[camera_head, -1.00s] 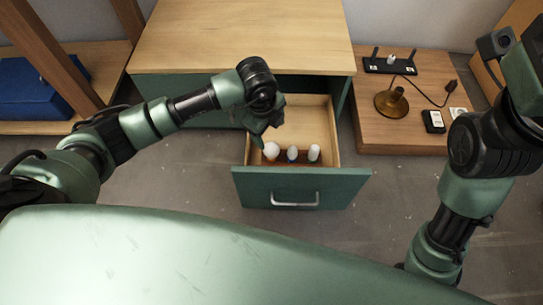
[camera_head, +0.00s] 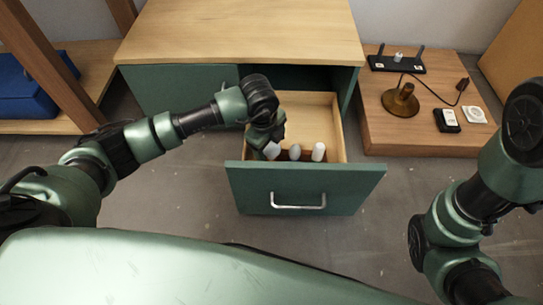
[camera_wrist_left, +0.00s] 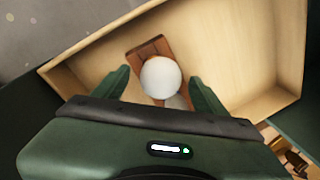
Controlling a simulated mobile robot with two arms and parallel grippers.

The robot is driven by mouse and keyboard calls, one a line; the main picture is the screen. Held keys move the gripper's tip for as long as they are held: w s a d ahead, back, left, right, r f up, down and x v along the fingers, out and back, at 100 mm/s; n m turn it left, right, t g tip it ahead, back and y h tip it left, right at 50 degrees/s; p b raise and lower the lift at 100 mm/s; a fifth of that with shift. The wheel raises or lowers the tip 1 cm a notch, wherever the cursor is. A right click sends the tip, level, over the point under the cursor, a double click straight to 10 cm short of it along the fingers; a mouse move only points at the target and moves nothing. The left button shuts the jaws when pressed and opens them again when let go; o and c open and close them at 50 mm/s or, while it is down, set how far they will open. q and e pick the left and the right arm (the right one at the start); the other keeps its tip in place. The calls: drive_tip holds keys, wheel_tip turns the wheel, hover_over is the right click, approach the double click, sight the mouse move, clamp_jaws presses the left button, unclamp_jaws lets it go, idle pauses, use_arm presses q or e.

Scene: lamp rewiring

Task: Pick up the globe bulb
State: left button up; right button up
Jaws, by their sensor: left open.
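The globe bulb (camera_wrist_left: 161,77) is a round white ball on a small brown wooden holder (camera_wrist_left: 147,50) in the open drawer. In the left wrist view it lies between the two green fingers of my left gripper (camera_wrist_left: 158,74), which is open with a gap on either side. In the head view my left gripper (camera_head: 270,138) reaches down into the left part of the drawer and covers most of the globe bulb. My right gripper is outside the views.
Two more bulbs, a greyish one (camera_head: 294,152) and a white one (camera_head: 318,152), stand to the right in the drawer (camera_head: 304,188). The drawer walls are close around. A low wooden table (camera_head: 385,135) at right holds a brass lamp base (camera_head: 400,101).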

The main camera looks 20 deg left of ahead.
use_arm(q)
drive_tip(key=shift+w+f, duration=0.1)
drive_tip(key=shift+f, duration=0.15)
drive_tip(key=c, duration=1.4)
